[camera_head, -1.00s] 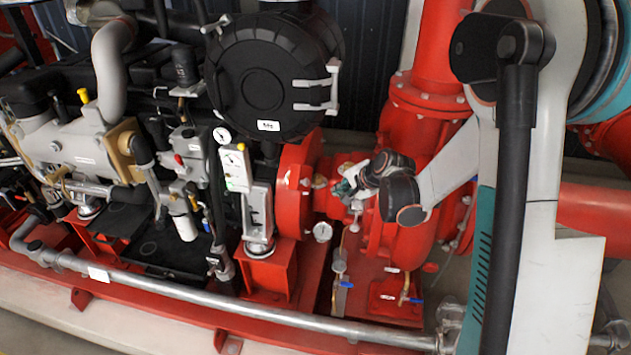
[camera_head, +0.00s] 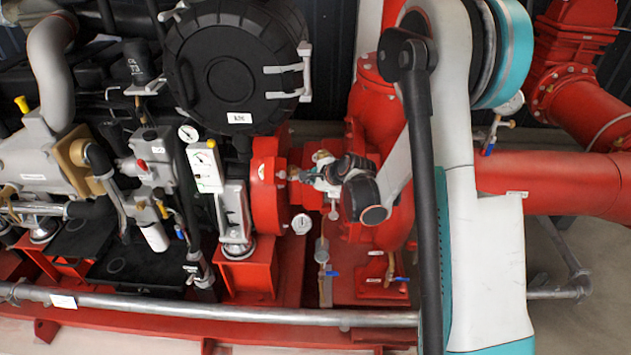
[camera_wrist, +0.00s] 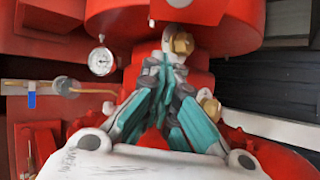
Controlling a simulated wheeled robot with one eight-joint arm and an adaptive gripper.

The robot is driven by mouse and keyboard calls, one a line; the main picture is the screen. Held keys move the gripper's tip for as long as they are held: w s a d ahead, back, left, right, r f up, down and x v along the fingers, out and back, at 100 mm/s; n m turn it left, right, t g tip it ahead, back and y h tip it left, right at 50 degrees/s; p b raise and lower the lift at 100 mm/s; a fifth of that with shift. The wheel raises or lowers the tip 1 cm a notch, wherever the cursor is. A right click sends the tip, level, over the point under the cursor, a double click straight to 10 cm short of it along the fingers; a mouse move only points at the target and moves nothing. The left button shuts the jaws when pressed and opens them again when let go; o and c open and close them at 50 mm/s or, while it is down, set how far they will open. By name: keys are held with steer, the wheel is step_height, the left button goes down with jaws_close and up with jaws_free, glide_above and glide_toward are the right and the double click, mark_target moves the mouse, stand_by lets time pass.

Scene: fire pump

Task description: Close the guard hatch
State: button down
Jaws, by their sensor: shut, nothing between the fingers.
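The guard hatch cannot be told apart for certain. A red round housing (camera_head: 268,185) stands between the engine and the red pump (camera_head: 375,225) in the head view. My gripper (camera_head: 318,177) is just right of this housing, in front of red pump parts. In the wrist view my gripper (camera_wrist: 172,62) has its teal and grey fingers together, with nothing seen between them. The fingertips are close to a brass fitting (camera_wrist: 181,43) on the red surface; whether they touch it is unclear. My arm hides part of the pump.
A black round air filter housing (camera_head: 235,75) is above and left of my gripper. A small gauge (camera_head: 302,224) hangs below it and also shows in the wrist view (camera_wrist: 101,61). A grey pipe (camera_head: 230,315) runs along the front. A thick red pipe (camera_head: 560,185) lies at right.

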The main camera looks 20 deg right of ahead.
mark_target(274, 176)
steer(key=a, duration=0.2)
steer(key=w+a+r+b, duration=0.1)
steer(key=shift+a, duration=0.35)
steer(key=shift+a+r, duration=0.2)
steer(key=shift+a, duration=0.25)
stand_by(0.5)
steer(key=shift+a+r, duration=0.3)
steer(key=shift+a, duration=0.45)
steer(key=shift+a+r, duration=0.3)
steer(key=shift+a, duration=0.45)
steer(key=shift+w+a+r+m+g+h, duration=0.15)
steer(key=shift+a+m+h, duration=0.2)
steer(key=shift+a+h, duration=0.4)
steer(key=shift+w+a+r+m+g+h, duration=0.15)
steer(key=shift+a+m+h, duration=0.3)
steer(key=shift+h, duration=0.5)
steer(key=shift+w+a+f, duration=0.15)
steer(key=shift+w+a, duration=0.25)
steer(key=shift+a, duration=0.45)
steer(key=shift+w+a+f, duration=0.1)
steer(key=shift+w+a, duration=0.25)
steer(key=shift+a, duration=0.45)
